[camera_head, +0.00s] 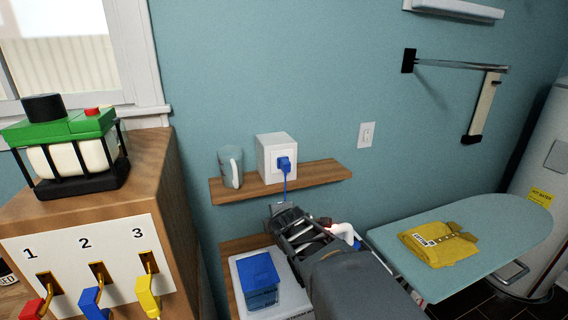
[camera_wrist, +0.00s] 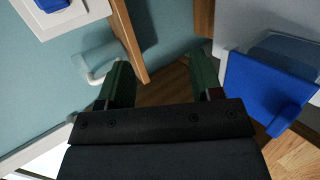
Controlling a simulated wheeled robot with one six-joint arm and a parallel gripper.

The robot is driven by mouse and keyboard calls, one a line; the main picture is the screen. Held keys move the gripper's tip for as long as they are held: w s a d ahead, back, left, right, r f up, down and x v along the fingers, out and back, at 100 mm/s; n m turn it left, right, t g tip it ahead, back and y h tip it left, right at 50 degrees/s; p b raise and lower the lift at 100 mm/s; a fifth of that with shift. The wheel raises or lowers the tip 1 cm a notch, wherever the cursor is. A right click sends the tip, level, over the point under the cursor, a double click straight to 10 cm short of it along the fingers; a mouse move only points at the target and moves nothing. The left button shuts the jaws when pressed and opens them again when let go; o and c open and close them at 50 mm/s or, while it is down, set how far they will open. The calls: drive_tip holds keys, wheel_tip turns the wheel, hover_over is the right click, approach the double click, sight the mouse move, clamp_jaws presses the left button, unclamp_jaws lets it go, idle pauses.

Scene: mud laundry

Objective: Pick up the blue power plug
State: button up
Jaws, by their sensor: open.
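The blue power plug (camera_head: 284,163) sits in the front face of a white socket box (camera_head: 264,155) on a wooden wall shelf (camera_head: 320,175). Its blue cord hangs down past the shelf edge. My gripper (camera_head: 283,211) is below the shelf, under the plug and apart from it. In the wrist view my gripper (camera_wrist: 163,85) has its two dark green fingers spread, with nothing between them. The plug (camera_wrist: 52,4) shows there only in part, cut off at the top left edge, on the white box (camera_wrist: 72,18).
A grey mug (camera_head: 230,168) stands left of the box. Below is a blue-lidded container (camera_head: 258,270) on a white surface, close to my gripper's right in the wrist view (camera_wrist: 262,90). An ironing board (camera_head: 500,235) with a yellow cloth (camera_head: 440,245) is at right; a wooden cabinet (camera_head: 180,215) is at left.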

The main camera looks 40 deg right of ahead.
drive_tip(key=w+d+r+n+t+h, duration=0.1)
drive_tip(key=w+d+r+n+t, duration=0.15)
drive_tip(key=d+n, duration=0.35)
drive_tip(key=n+t+y, duration=0.1)
drive_tip(key=n+t, duration=0.3)
drive_tip(key=n, duration=0.9)
approach(287, 164)
drive_tip(key=p+x, duration=0.2)
drive_tip(key=x, duration=0.4)
drive_tip(key=shift+w+d+f+p, duration=0.1)
drive_tip(key=shift+d+f+p, duration=0.05)
drive_tip(key=shift+p, duration=0.15)
drive_tip(key=shift+w+d+p, duration=0.1)
drive_tip(key=shift+w+p, duration=0.25)
drive_tip(key=shift+p, duration=0.05)
drive_tip(key=p+x, duration=0.2)
drive_tip(key=x, duration=0.1)
drive_tip(key=shift+w, duration=0.15)
drive_tip(key=shift+w+d+p, duration=0.2)
drive_tip(key=shift+w+p, duration=0.15)
drive_tip(key=shift+w, duration=0.35)
drive_tip(key=shift+c, duration=0.3)
drive_tip(key=c, duration=0.9)
drive_tip(key=shift+s+b, duration=0.1)
drive_tip(key=shift+b, duration=0.2)
drive_tip(key=shift+c, duration=0.2)
